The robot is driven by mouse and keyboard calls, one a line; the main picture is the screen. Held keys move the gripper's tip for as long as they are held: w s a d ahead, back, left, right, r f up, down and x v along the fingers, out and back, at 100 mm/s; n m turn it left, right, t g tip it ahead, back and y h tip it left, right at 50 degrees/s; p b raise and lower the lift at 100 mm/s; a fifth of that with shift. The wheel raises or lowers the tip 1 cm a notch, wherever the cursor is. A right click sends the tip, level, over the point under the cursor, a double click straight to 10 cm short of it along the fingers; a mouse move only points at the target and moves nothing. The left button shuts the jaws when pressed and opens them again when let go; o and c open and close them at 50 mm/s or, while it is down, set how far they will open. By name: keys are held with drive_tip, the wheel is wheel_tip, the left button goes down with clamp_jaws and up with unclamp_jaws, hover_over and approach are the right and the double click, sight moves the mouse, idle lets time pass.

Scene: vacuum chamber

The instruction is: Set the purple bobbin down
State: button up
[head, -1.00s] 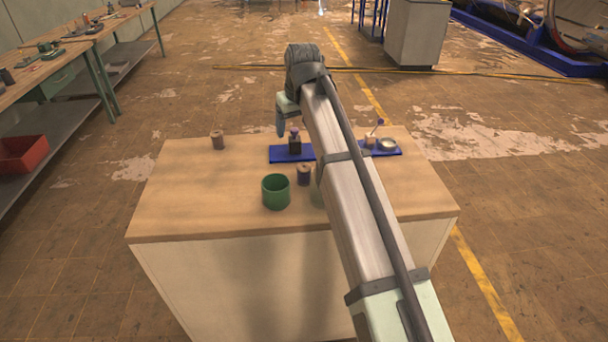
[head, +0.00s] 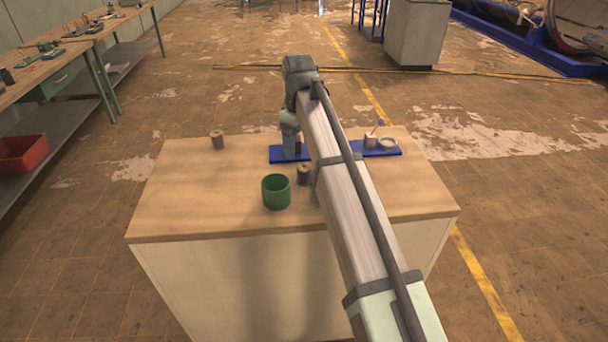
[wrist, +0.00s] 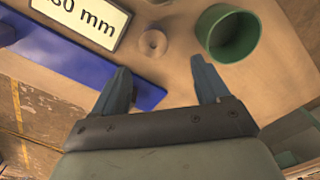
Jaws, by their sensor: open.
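A bobbin (head: 304,174) stands upright on the bench top, beside the green cup (head: 276,191) and in front of the blue mat (head: 277,154). It looks dull purple-brown in the head view and tan in the wrist view (wrist: 153,43). Another brown bobbin (head: 217,140) stands alone at the back left. My gripper (head: 291,155) is low over the blue mat. In the wrist view my gripper (wrist: 162,84) is open, with nothing between its fingers; the near bobbin is beyond the fingertips, apart from them. Which bobbin is the purple one is not certain.
The green cup (wrist: 228,33) is close to the right fingertip in the wrist view. A white label (wrist: 80,18) reading "80 mm" is at upper left. A second blue mat (head: 390,153) holds a small pot and a shallow dish (head: 387,143).

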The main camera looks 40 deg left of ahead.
sight(303, 166)
wheel_tip(303, 166, down, 4)
drive_tip(key=shift+r, duration=0.15)
drive_tip(key=shift+w+d+f, duration=0.1)
drive_tip(key=shift+w+f, duration=0.05)
drive_tip(key=shift+f, duration=0.7)
drive_tip(key=shift+w+d+f, duration=0.1)
drive_tip(key=shift+d+f, duration=0.05)
drive_tip(key=shift+f, duration=0.7)
drive_tip(key=shift+w+d+f, duration=0.1)
drive_tip(key=shift+w+f, duration=0.05)
drive_tip(key=shift+f, duration=0.7)
drive_tip(key=c, duration=1.2)
